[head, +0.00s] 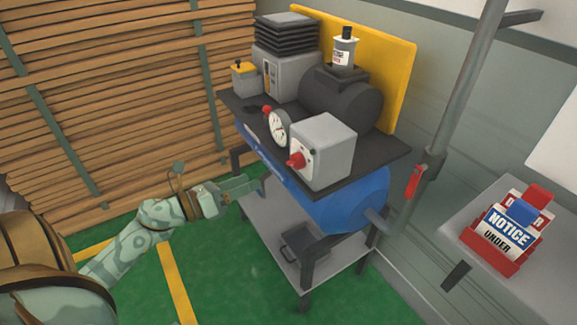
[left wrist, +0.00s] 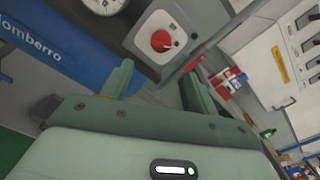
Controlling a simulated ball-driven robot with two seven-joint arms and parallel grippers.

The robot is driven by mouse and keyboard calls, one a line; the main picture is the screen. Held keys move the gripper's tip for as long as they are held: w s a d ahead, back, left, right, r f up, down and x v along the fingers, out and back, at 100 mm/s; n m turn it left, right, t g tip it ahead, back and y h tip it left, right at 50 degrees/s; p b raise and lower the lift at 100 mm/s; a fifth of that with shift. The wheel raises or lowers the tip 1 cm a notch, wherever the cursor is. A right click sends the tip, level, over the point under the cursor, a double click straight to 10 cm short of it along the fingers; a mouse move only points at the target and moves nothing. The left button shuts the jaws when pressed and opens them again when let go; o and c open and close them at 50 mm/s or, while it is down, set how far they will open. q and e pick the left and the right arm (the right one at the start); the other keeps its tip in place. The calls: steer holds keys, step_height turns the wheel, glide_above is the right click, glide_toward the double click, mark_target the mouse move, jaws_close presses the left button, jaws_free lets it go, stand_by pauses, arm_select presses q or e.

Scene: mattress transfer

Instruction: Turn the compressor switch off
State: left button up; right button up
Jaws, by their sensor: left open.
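The compressor switch is a red rotary knob (head: 296,160) on the front of a grey box (head: 327,147) on the compressor's dark top. It also shows in the left wrist view as a red knob (left wrist: 161,41) on a light plate, beyond the fingers. My left gripper (head: 250,186) is open and empty, to the left of and lower than the knob, apart from it. Its two green fingers (left wrist: 157,84) show in the left wrist view. The blue compressor tank (head: 350,200) is under the top. My right gripper is not in view.
A round gauge (head: 278,128) is left of the switch box. Stacked planks (head: 110,100) stand at the left. A vertical pipe (head: 460,90) and a grey cabinet with notice signs (head: 510,232) are at the right. Green floor (head: 220,270) is clear in front.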

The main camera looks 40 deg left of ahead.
mark_target(295, 162)
arm_select(q)
steer(key=x, duration=1.2)
steer(key=shift+w+d, duration=0.1)
steer(key=c, duration=1)
